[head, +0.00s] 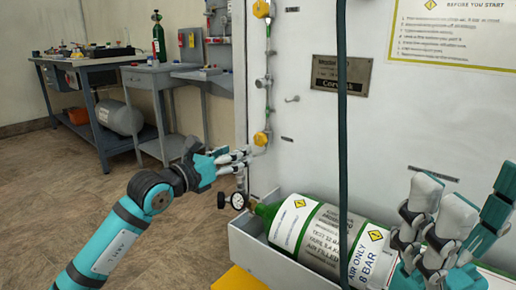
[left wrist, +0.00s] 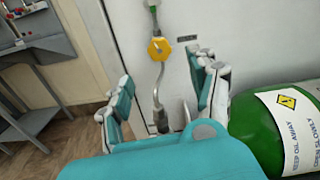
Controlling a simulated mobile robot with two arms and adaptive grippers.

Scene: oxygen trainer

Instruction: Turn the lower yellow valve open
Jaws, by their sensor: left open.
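The lower yellow valve (head: 261,138) sits on a thin vertical pipe at the left edge of the white panel. My left gripper (head: 240,161) is open and empty, below and left of this valve in the head view. In the left wrist view, the lower yellow valve (left wrist: 159,48) is ahead, beyond the fingertips. The open fingers of my left gripper (left wrist: 162,92) stand on both sides of the pipe in the picture, apart from the valve. My right gripper (head: 435,215) is in front of the green cylinder at the lower right; its finger opening is unclear.
An upper yellow valve (head: 261,9) is higher on the same pipe. A green cylinder (head: 330,232) with white labels lies in a grey tray (head: 240,248) below the panel. A dark hose (head: 342,120) hangs before the panel. A workbench (head: 85,62) stands at the back left.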

